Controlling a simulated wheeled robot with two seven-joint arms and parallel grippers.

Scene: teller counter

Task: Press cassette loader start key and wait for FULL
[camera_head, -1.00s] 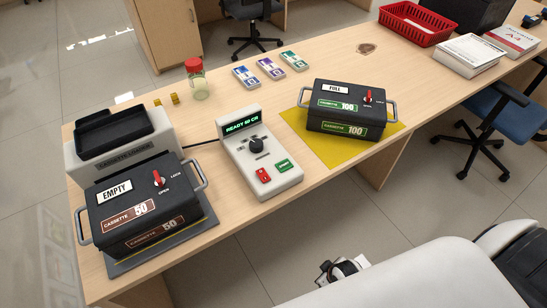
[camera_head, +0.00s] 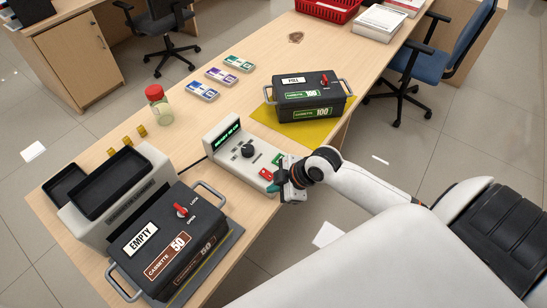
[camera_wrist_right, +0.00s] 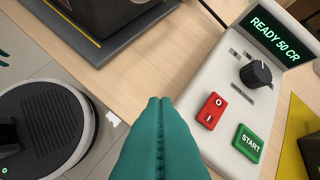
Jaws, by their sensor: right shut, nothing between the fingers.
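The control box (camera_head: 240,150) stands on the counter between two cassettes. Its display (camera_wrist_right: 276,35) reads READY 50 CR. The black cassette 50 (camera_head: 168,240), labelled EMPTY, sits in front of the grey cassette loader (camera_head: 118,210).
Cassette 100 (camera_head: 309,95), labelled FULL, stands on a yellow mat (camera_head: 338,108) right of the box. A glass jar with a red lid (camera_head: 158,105) and banded note packs (camera_head: 220,76) lie behind. A red basket (camera_head: 327,8) is at the far end.

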